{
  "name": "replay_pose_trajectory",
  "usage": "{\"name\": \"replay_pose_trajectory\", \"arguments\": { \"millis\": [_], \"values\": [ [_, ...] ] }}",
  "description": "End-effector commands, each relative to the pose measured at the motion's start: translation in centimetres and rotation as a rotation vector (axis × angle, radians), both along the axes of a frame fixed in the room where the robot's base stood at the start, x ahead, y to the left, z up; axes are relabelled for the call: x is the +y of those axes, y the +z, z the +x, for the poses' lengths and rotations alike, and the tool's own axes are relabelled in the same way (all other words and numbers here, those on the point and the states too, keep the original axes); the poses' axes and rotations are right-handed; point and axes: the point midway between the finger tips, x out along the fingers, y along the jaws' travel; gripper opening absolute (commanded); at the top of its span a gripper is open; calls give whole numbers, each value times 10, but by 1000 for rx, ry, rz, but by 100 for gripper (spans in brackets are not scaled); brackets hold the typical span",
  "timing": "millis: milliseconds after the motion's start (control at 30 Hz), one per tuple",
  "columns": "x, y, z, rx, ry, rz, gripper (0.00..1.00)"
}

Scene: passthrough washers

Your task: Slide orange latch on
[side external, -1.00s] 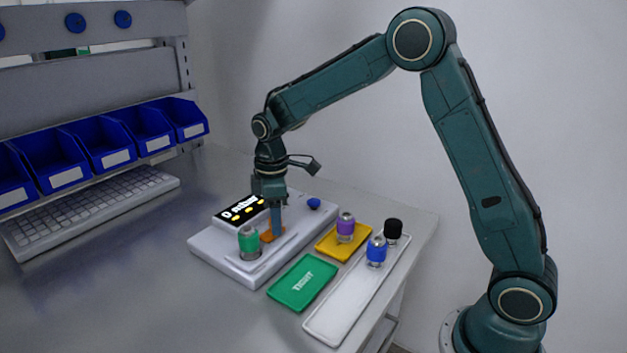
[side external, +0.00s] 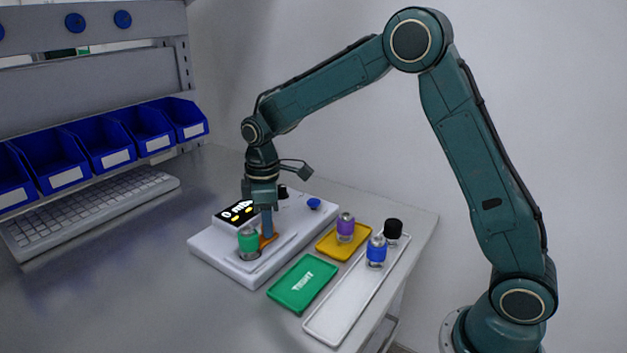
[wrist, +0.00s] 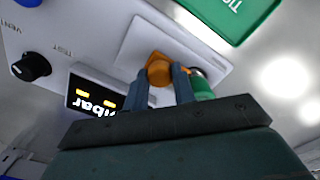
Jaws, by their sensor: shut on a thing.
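The orange latch (side external: 267,241) lies on the raised plate of the white test device (side external: 222,254), right beside the green-topped fitting (side external: 248,242). My gripper (side external: 267,234) points down from above and its fingers are shut on the latch. In the wrist view the orange latch (wrist: 160,68) shows between the two fingertips (wrist: 162,80), which hide part of it. The green fitting (wrist: 203,88) is partly hidden behind the right finger there. I cannot tell whether the latch touches the fitting.
The device has a display (side external: 240,211), a black knob (side external: 282,192) and a blue button (side external: 314,204). To its right are a green tray (side external: 302,284), a yellow tray (side external: 330,245) with a purple fitting (side external: 345,228), and a white tray (side external: 335,318) with blue and black fittings.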

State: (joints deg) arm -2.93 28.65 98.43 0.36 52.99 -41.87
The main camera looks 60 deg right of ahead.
Motion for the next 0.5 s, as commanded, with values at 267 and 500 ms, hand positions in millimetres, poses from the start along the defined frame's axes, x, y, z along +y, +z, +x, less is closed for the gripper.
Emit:
{"name": "replay_pose_trajectory", "arguments": {
  "millis": [267, 500],
  "values": [
    [4, 1, 0, -2, 13, 6, 49],
    [3, 1, 0, -1, 10, 4, 49]
  ]
}}
